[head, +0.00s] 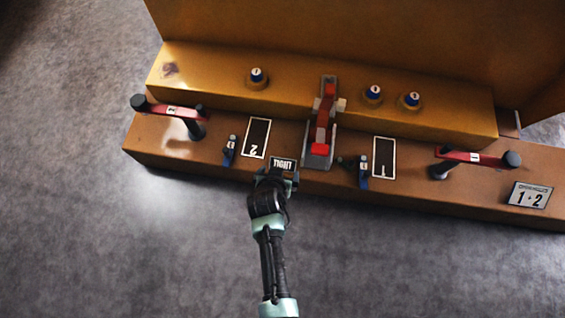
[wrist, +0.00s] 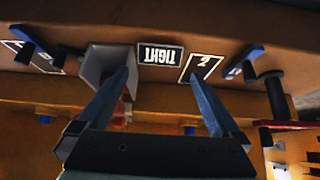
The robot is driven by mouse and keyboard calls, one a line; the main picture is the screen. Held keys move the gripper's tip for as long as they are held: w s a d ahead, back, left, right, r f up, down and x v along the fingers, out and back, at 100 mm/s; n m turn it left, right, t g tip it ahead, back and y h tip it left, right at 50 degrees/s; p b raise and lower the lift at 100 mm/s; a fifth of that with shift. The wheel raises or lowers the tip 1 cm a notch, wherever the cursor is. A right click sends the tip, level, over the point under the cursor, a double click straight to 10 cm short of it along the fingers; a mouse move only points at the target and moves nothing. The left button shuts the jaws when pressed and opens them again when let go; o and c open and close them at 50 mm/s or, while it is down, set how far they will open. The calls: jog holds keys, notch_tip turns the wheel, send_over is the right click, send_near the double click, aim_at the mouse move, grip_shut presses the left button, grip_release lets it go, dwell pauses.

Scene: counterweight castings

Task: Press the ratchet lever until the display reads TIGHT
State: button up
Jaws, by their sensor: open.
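The ratchet lever (head: 323,125) is red and sits in a grey channel bracket at the middle of the brown ledge. In the wrist view the grey bracket (wrist: 98,65) and some red show partly behind my left finger. The small display (head: 284,164) on the ledge's front reads TIGHT; in the wrist view the display (wrist: 160,53) shows the same word inverted. My gripper (head: 277,174) is just in front of the display, left of the lever. In the wrist view my gripper (wrist: 158,78) has its fingers wide apart with nothing between them. Contact with the lever cannot be told.
Small blue levers (head: 230,151) and (head: 363,172) stand beside plates marked 2 (head: 257,138) and 1 (head: 384,158). Red-barred handles (head: 160,110) and (head: 465,155) stand at both ends. A sign (head: 530,195) reads 1 and 2. Open floor (head: 400,260) lies in front.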

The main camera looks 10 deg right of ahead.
jog(key=p+v, duration=1)
dwell(0.4)
